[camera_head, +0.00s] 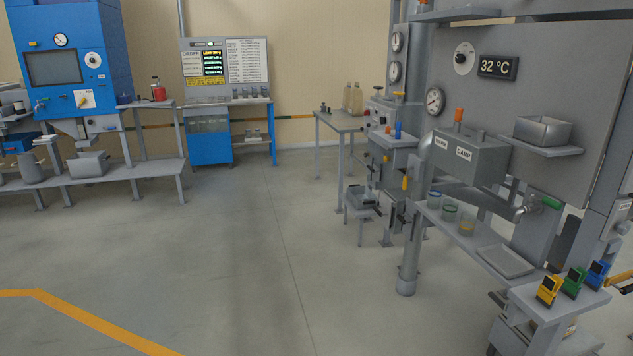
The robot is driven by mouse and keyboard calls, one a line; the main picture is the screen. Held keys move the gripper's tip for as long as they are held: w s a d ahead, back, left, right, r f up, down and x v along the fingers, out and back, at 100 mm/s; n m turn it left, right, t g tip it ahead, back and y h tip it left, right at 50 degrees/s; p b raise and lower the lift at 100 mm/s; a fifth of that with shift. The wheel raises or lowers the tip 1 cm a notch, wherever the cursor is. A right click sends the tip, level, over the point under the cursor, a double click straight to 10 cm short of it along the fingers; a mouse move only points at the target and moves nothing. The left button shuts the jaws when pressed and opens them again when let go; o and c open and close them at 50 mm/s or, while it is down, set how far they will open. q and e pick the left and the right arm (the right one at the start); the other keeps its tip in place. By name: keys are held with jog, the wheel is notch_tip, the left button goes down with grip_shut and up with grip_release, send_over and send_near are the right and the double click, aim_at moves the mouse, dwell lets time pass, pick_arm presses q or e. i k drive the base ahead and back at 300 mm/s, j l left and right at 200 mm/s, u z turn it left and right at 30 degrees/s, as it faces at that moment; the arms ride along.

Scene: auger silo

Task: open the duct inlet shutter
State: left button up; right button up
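I cannot clearly pick out the duct inlet shutter in the head view. A grey machine (545,100) with pipes and a large panel stands on the right. A grey box marked "WARM" and "DAMP" (466,158) is mounted on its front, with an orange-topped part on top. A yellow handle (405,183) shows on the grey unit to its left, and a green-handled valve (550,203) sits on its right. Another yellow-orange handle (621,284) is cut by the right edge. Neither of my grippers is in view.
A shelf holds several small jars (449,212) and a flat tray (505,261). Yellow, green and blue devices (573,283) stand at the lower right. A blue machine (65,65) and bench stand at the left. The middle floor (225,240) is clear.

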aim_at(406, 222)
jog(key=i+j+u, duration=0.1)
jog(key=i, duration=2.15)
jog(key=i+l+z, duration=0.1)
jog(key=i+z, duration=0.2)
jog(key=i, duration=0.25)
jog(key=i+z, duration=0.25)
jog(key=i, duration=0.3)
jog(key=i+j+z, duration=0.15)
jog(key=i+z, duration=0.15)
jog(key=i, duration=0.25)
jog(key=i+j+z, duration=0.25)
jog(key=i, duration=0.3)
